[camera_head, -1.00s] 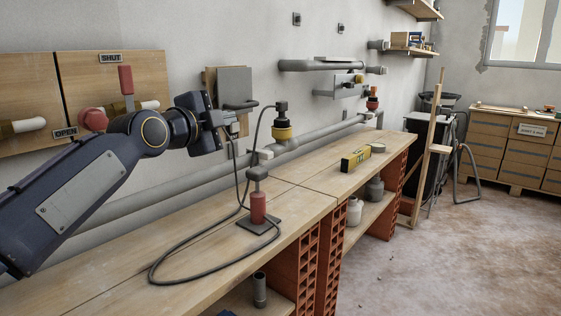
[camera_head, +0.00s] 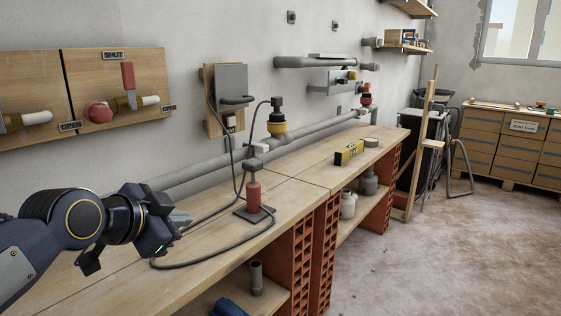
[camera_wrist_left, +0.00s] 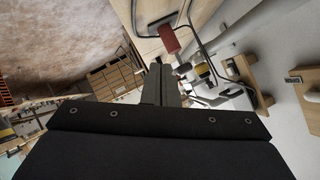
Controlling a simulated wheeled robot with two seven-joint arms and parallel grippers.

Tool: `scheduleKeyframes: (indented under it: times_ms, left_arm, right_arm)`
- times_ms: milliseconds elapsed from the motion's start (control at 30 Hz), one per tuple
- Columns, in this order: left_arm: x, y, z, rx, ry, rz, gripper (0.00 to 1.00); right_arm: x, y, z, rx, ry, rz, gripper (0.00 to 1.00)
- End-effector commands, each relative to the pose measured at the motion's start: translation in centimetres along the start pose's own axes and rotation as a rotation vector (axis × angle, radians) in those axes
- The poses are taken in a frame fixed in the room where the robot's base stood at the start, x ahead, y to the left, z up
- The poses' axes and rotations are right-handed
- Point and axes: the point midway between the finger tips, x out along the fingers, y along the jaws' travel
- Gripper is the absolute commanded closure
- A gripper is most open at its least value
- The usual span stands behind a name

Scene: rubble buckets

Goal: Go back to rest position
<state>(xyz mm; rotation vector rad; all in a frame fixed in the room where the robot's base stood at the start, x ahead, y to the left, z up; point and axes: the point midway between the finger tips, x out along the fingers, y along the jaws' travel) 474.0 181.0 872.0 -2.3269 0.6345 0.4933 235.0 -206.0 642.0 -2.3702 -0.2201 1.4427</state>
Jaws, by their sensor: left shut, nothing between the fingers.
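My left gripper (camera_head: 180,217) is in the lower left of the head view, above the workbench (camera_head: 205,240). Its fingers are together with nothing between them. In the left wrist view its shut fingers (camera_wrist_left: 161,85) show at the middle. My left arm comes in from the lower left. The gripper is just left of the red-handled tool (camera_head: 254,194), which stands upright on a dark base plate, and appears apart from it. My right gripper is out of view.
A black cable (camera_head: 215,241) loops over the bench near my gripper. A grey switch box (camera_head: 231,85) and wooden valve panels (camera_head: 150,75) are on the wall. The floor (camera_head: 440,260) at right is clear.

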Motion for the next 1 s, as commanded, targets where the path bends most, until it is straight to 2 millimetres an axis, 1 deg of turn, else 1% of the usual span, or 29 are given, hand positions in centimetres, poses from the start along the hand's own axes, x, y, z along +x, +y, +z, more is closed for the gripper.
scheduleKeyframes:
  times_ms: [33, 67, 100, 167, 200, 300, 400, 600, 667, 700, 867, 967, 1000]
  left_arm:
    - [-1.2, 1.8, 2.7, -0.098, -0.051, 0.018, 1.00]
    - [-1.9, 3.0, 4.5, -0.170, -0.084, 0.030, 1.00]
    - [-2.7, 4.8, 6.7, -0.271, -0.129, 0.047, 1.00]
    - [-3.9, 7.3, 9.8, -0.415, -0.190, 0.067, 1.00]
    - [-4.6, 8.9, 11.5, -0.501, -0.226, 0.079, 1.00]
    - [-5.9, 12.6, 15.0, -0.687, -0.299, 0.099, 1.00]
    - [-7.0, 15.9, 17.6, -0.845, -0.359, 0.115, 1.00]
    - [-8.5, 21.9, 21.5, -1.110, -0.460, 0.142, 1.00]
    - [-8.8, 23.6, 22.4, -1.182, -0.489, 0.150, 1.00]
    - [-9.7, 22.6, 21.1, -1.184, -0.489, 0.149, 1.00]
    - [-11.4, 20.7, 18.5, -1.177, -0.488, 0.149, 1.00]
    - [-12.6, 19.4, 16.8, -1.176, -0.487, 0.149, 1.00]
    - [-13.1, 18.9, 16.0, -1.176, -0.487, 0.149, 1.00]
  right_arm:
    - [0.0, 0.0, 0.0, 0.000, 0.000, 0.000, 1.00]
    - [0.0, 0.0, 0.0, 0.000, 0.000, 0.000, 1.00]
    - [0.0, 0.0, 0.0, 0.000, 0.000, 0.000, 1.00]
    - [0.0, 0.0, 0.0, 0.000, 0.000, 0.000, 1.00]
    - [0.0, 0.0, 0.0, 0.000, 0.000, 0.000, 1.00]
    - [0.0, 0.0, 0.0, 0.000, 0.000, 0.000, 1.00]
    - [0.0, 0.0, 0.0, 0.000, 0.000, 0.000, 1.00]
    - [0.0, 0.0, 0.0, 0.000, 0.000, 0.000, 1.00]
    - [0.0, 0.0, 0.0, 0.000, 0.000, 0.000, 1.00]
    - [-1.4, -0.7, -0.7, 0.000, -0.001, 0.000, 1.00]
    - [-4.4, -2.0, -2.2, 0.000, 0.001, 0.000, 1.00]
    - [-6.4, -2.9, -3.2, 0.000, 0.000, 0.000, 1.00]
    - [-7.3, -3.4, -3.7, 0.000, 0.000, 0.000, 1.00]
